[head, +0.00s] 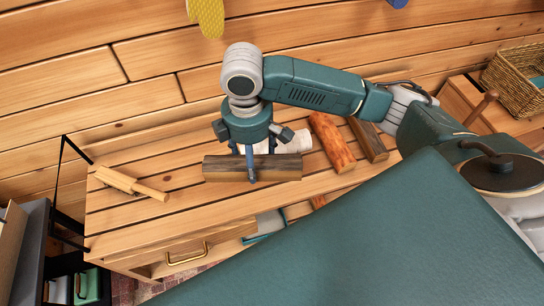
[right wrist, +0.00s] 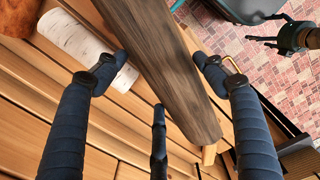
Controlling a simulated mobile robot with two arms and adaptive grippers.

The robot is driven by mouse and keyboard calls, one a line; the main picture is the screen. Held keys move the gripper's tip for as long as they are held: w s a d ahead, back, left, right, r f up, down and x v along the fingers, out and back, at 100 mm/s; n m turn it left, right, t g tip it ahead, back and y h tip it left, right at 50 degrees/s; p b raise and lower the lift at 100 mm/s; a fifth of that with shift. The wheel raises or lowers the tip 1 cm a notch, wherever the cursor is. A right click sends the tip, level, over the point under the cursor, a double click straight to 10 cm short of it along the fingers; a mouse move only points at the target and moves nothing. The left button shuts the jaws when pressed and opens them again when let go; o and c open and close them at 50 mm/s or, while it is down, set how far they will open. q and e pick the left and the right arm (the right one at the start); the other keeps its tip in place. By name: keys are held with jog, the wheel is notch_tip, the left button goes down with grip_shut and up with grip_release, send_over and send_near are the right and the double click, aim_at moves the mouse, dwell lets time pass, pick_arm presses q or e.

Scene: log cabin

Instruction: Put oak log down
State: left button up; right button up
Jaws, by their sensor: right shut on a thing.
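My right gripper (head: 250,165) is shut around the middle of the dark grey-brown oak log (head: 222,168), pointing down over the slatted wooden bench (head: 110,228). The log lies lengthwise, level, in front of a white birch log (head: 290,142). I cannot tell whether its underside touches the slats. In the right wrist view the oak log (right wrist: 170,65) runs between the blue fingers, with the birch log (right wrist: 75,40) beside it. A dark gripper-like part, probably my left gripper (right wrist: 270,40), shows at the top right of the right wrist view, cut off by the edge.
An orange-brown log (head: 332,142) and a dark brown log (head: 368,138) lie to the right on the bench. A pale wooden tool (head: 130,184) lies at the left end. Bare slats show between it and the oak log. A wicker basket (head: 515,80) stands at the far right.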

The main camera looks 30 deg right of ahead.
pick_arm(q)
jog(key=w+d+r+b, duration=0.1)
jog(key=w+r+b, duration=0.5)
jog(key=w+b, duration=0.35)
pick_arm(e)
jog(key=w+a+r+n, duration=0.25)
jog(key=w+n, duration=0.35)
jog(key=n, duration=0.5)
jog(key=w+a+r+n, duration=0.1)
jog(key=w+a+n, duration=0.35)
jog(key=n, duration=0.55)
jog(key=f+b, duration=0.1)
jog(key=f, duration=0.4)
jog(key=f+b, duration=0.1)
jog(key=f, duration=0.4)
jog(key=w+d+f+b, duration=0.1)
jog(key=f, duration=0.4)
jog(key=shift+b, duration=0.4)
jog(key=shift+f+b, duration=0.5)
jog(key=shift+f, duration=1.8)
pick_arm(q)
notch_tip(320, 180, up, 15)
jog(key=t, duration=0.1)
jog(key=shift+s+f+t, duration=0.2)
jog(key=shift+s+t, duration=0.2)
jog(key=shift+s, duration=0.05)
jog(key=shift+f, duration=0.1)
